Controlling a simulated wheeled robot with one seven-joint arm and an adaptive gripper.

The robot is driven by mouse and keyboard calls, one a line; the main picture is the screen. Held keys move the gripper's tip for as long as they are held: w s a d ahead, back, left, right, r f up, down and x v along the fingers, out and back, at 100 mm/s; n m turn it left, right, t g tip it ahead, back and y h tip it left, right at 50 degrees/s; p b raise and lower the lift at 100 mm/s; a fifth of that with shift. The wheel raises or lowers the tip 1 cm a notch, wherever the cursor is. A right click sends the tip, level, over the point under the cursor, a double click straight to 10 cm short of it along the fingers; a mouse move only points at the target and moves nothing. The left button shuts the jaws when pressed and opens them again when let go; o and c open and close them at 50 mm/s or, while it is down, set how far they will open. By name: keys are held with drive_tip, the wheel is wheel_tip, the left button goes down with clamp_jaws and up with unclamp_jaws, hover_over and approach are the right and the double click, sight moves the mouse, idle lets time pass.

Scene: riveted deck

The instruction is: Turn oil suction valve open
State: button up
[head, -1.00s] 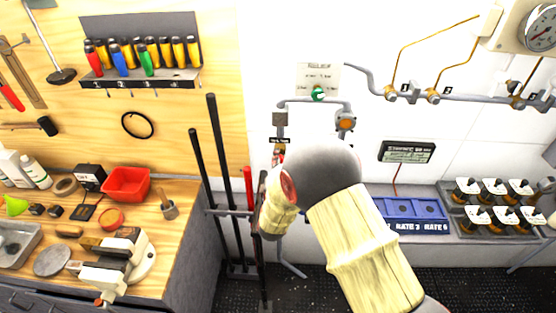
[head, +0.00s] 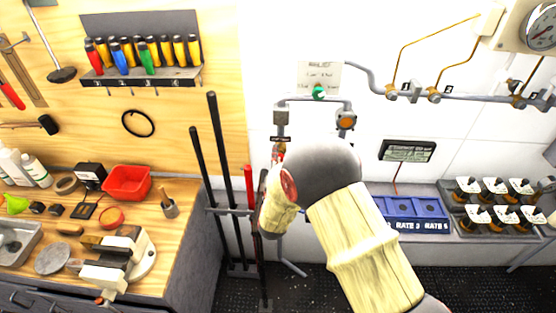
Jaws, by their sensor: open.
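No valve carries a label that I can read as oil suction, so I cannot tell which one it is. A green valve knob (head: 319,93) sits on the wall below a small printed plate (head: 325,76). A round orange fitting (head: 346,121) is on the pipe just below it to the right. More fittings (head: 391,92) sit along the grey pipe to the right, with thin brass lines rising from them. My arm, with cream padded sleeves, crosses the lower middle and hides part of the wall. My gripper does not show.
A wooden bench (head: 185,243) with a red tray (head: 127,183) and a vise (head: 117,261) stands at left. Long black bars stand in a rack (head: 232,210) beside it.

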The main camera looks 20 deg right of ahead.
drive_tip(key=v, duration=1.2)
idle(0.3)
wheel_tip(320, 180, up, 4)
drive_tip(key=w+a+m+g+y+b, duration=0.1)
drive_tip(key=w+a+m+g+y, duration=0.1)
drive_tip(key=m+y, duration=0.25)
drive_tip(key=s+a+r+m+g+y+b, duration=0.1)
drive_tip(key=s+r+m+g+y+b, duration=0.1)
drive_tip(key=s+r+m+g, duration=0.3)
drive_tip(key=s+d+r+m+g, duration=0.1)
drive_tip(key=s+d+r+m, duration=0.1)
drive_tip(key=s, duration=1)
drive_tip(key=shift+r+m+g+b, duration=0.3)
drive_tip(key=shift+r+m+b, duration=0.05)
drive_tip(key=shift+b, duration=0.1)
drive_tip(key=s+d+m+g, duration=0.1)
drive_tip(key=s, duration=0.3)
drive_tip(key=s+d+m+g, duration=0.1)
drive_tip(key=s+d+m, duration=0.1)
drive_tip(key=s, duration=0.3)
drive_tip(key=s+d+m+g+h+b, duration=0.1)
drive_tip(key=s+d, duration=0.1)
drive_tip(key=s, duration=0.3)
drive_tip(key=shift+s+m, duration=0.1)
drive_tip(key=shift+m, duration=0.2)
